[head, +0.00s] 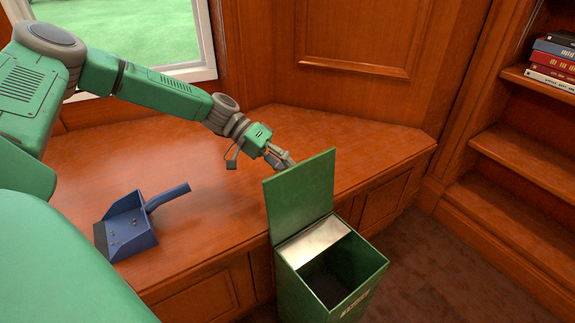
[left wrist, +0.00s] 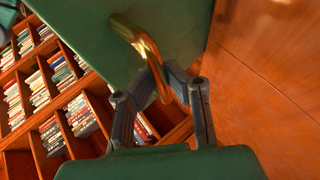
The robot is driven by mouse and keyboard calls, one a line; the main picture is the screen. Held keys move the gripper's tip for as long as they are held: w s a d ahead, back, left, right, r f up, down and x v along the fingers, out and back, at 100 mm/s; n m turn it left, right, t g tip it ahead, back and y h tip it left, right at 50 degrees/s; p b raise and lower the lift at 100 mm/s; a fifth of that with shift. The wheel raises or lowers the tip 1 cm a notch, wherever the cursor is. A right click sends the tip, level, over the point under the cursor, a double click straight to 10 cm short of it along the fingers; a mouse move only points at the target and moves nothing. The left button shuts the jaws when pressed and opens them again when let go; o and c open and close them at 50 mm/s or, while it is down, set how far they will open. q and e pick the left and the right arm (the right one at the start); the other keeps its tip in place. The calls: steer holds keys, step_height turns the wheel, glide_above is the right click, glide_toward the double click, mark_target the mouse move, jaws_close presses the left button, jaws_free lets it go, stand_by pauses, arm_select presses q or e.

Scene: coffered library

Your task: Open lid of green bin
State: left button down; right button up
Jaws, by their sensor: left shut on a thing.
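The green bin (head: 330,285) stands on the floor against the front of the wooden bench. Its green lid (head: 301,196) is raised upright, and the dark inside of the bin shows below it. My left gripper (head: 285,163) is behind the lid's upper edge in the head view. In the left wrist view my left gripper (left wrist: 160,95) is shut on a brass handle (left wrist: 142,48) fixed to the lid (left wrist: 165,20). My right gripper is in neither view.
A blue dustpan (head: 127,228) with small bits in it lies on the wooden bench (head: 215,215) to the left. A bookcase (head: 520,150) with books stands at the right. Dark floor (head: 425,265) is clear between the bin and bookcase.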

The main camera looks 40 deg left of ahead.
arm_select(q)
steer(key=shift+f, duration=0.45)
steer(key=c, duration=1.6)
jaws_free()
steer(key=shift+a, duration=0.35)
steer(key=v, duration=1.2)
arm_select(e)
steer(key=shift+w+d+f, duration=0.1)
arm_select(q)
steer(key=shift+a+f, duration=0.15)
steer(key=shift+a, duration=0.1)
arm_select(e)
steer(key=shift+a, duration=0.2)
